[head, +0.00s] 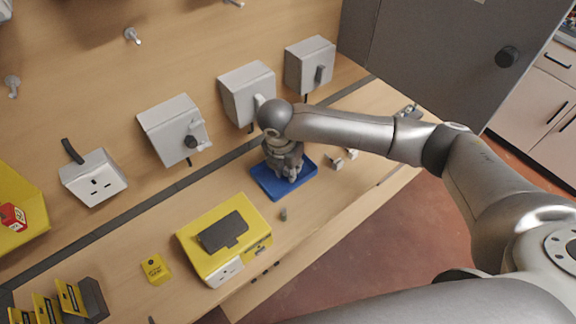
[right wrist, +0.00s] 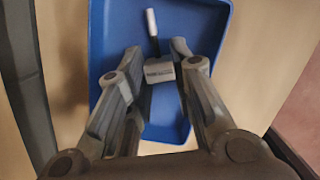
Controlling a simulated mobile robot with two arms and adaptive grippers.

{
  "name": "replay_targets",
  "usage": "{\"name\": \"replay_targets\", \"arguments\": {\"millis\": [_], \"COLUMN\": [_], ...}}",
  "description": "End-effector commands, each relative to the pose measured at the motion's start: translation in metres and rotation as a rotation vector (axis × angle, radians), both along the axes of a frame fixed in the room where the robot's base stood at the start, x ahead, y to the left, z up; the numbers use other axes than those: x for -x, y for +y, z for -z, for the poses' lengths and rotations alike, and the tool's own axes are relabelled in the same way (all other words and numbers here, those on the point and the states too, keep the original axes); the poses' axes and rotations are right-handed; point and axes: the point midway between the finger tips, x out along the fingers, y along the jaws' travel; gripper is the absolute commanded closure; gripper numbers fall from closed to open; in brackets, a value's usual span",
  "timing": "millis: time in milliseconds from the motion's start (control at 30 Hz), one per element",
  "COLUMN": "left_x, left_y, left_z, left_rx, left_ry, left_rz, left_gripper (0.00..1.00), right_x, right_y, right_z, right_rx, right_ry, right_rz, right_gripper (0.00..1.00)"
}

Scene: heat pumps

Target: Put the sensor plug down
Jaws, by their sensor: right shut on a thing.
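My right gripper (head: 288,168) points down over the blue tray (head: 262,181) on the workbench. In the right wrist view, the fingers of my right gripper (right wrist: 157,62) are shut on the sensor plug (right wrist: 159,71), a small grey block with a dark label. A dark stem with a white end (right wrist: 151,22) extends from the plug. The plug is above or in the blue tray (right wrist: 112,25); I cannot tell whether it touches the tray floor. In the head view the gripper hides the plug. My left gripper is not in view.
A yellow box (head: 202,240) with a dark device on top stands left of the tray. A small grey piece (head: 283,214) and white fittings (head: 337,163) lie nearby. Grey wall boxes (head: 246,90) line the back. A large grey panel (head: 445,55) stands right.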

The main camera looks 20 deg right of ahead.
Motion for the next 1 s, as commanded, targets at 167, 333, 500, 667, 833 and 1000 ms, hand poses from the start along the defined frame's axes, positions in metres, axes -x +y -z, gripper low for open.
{"name": "replay_targets", "arguments": {"millis": [167, 333, 500, 667, 833, 1000], "left_x": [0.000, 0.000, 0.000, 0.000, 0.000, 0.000], "left_y": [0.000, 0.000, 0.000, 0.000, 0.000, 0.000], "left_z": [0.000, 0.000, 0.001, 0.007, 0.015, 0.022], "left_rx": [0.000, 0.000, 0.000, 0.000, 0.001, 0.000], "left_ry": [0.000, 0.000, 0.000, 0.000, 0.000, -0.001], "left_rz": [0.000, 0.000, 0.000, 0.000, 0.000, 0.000], "left_gripper": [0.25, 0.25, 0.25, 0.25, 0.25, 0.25], "right_x": [0.000, 0.000, 0.000, 0.002, 0.007, 0.012], "right_y": [0.000, 0.000, 0.001, 0.004, 0.010, 0.015], "right_z": [0.000, 0.000, -0.003, -0.022, -0.058, -0.091], "right_rx": [0.000, 0.000, -0.001, -0.001, -0.002, -0.002], "right_ry": [0.000, 0.000, -0.001, -0.004, -0.006, -0.004], "right_rz": [0.000, 0.001, 0.001, -0.001, -0.001, -0.001], "right_gripper": [0.69, 0.69, 0.69, 0.69, 0.69, 0.69]}}
